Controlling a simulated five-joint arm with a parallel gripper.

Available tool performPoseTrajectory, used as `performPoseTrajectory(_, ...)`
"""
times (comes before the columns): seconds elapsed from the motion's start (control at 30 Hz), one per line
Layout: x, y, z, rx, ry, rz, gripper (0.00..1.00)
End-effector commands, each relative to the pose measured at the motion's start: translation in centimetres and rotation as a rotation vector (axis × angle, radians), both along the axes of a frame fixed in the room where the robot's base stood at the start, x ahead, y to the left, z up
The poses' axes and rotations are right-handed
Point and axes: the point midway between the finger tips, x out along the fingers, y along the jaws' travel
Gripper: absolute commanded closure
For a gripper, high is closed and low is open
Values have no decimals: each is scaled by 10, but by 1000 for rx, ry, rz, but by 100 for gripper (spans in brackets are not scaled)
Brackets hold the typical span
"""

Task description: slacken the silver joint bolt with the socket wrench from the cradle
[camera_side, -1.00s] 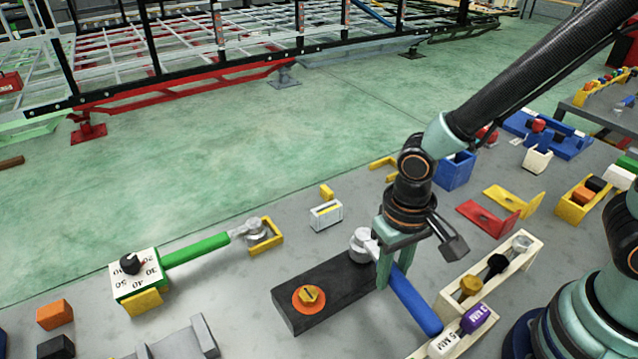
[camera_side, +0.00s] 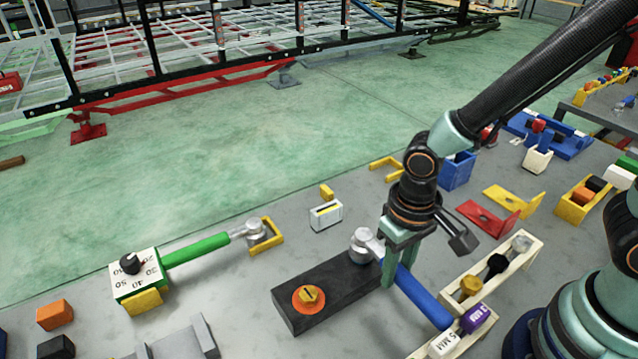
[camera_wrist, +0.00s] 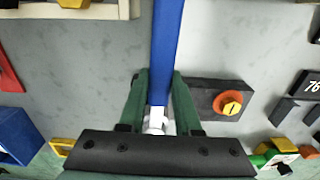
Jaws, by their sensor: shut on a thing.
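The socket wrench has a blue handle (camera_side: 420,297) and a silver head (camera_side: 362,243). My gripper (camera_side: 396,275) is shut on the handle close to the head. The head sits over the far end of a dark block (camera_side: 335,280); the silver joint bolt is not visible and may be under it. In the wrist view the blue handle (camera_wrist: 168,45) runs between my fingers (camera_wrist: 158,85). An orange washer with a yellow bolt head (camera_side: 309,296) is at the block's near end. I cannot tell which holder is the cradle.
A wooden rack (camera_side: 515,265) with several knobbed pieces stands right of the handle, its near end close to the handle tip. A green-handled wrench (camera_side: 195,249) with a dial box lies left. A small white box (camera_side: 326,215) stands behind the block. Open bench lies between them.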

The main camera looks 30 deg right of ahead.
Motion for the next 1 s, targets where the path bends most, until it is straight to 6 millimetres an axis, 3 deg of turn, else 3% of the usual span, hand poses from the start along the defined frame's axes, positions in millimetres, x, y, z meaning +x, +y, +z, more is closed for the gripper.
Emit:
performPoseTrajectory(0.27, 1, 3, 4, 2, -2, -32, 100)
performPoseTrajectory(1.0, 1, 3, 44, 2, -4, -32, 100)
